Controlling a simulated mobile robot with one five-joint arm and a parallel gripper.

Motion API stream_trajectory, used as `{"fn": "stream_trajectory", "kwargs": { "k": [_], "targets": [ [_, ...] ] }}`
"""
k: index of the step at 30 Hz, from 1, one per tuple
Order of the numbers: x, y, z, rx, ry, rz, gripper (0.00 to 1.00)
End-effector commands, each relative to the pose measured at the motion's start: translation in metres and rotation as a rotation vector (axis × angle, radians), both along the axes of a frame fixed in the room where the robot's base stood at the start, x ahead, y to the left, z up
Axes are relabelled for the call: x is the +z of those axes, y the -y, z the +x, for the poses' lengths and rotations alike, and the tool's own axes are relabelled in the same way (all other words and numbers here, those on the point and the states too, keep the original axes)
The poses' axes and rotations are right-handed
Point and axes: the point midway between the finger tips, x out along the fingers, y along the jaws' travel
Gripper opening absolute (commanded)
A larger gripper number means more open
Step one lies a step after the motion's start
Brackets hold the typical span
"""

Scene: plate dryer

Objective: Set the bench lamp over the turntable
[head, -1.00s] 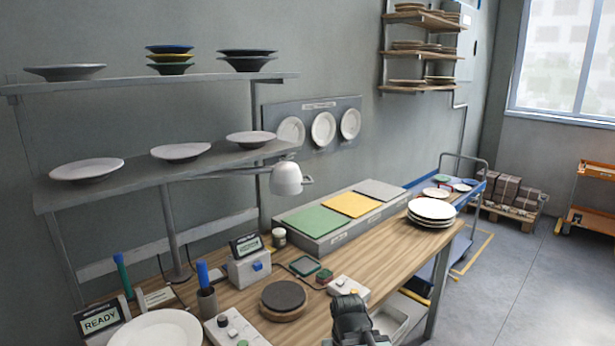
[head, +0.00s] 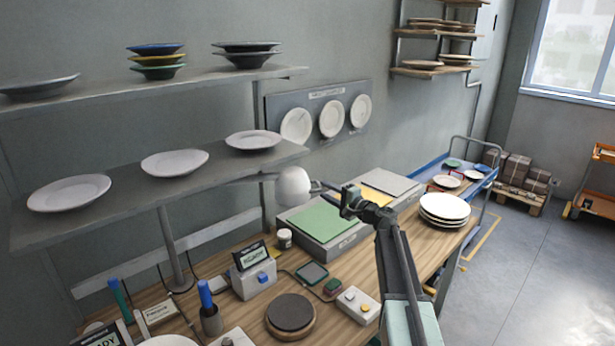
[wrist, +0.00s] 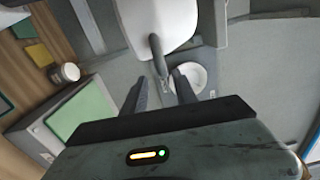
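The bench lamp's white shade (head: 293,187) hangs above the bench, in front of the lower plate shelf. A short grey handle sticks out from its right side. The turntable (head: 290,312), a dark disc on a wooden base, lies on the bench below and is empty. My gripper (head: 340,194) is raised just right of the shade, at the handle's end. In the wrist view, the shade (wrist: 160,18) fills the top, and its handle (wrist: 157,55) points down toward the gap between my two fingers (wrist: 160,92). The fingers are apart; I cannot tell whether they touch the handle.
A grey block with green and yellow pads (head: 322,222) lies behind my arm. A button box (head: 357,305), a display box (head: 253,280) and a cup with a blue-topped tool (head: 211,320) surround the turntable. Stacked plates (head: 444,209) stand at the right. Plate shelves are behind.

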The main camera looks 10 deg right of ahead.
Motion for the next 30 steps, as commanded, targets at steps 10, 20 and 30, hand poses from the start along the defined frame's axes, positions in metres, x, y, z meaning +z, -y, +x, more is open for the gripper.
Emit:
{"fn": "stream_trajectory", "kwargs": {
  "k": [10, 20, 30],
  "targets": [
    [0.001, -0.009, 0.010, 0.004, 0.000, 0.002, 0.34],
    [0.002, -0.047, 0.057, 0.010, 0.001, 0.001, 0.34],
    [0.002, -0.054, 0.063, 0.009, 0.001, 0.001, 0.29]
  ]
}}
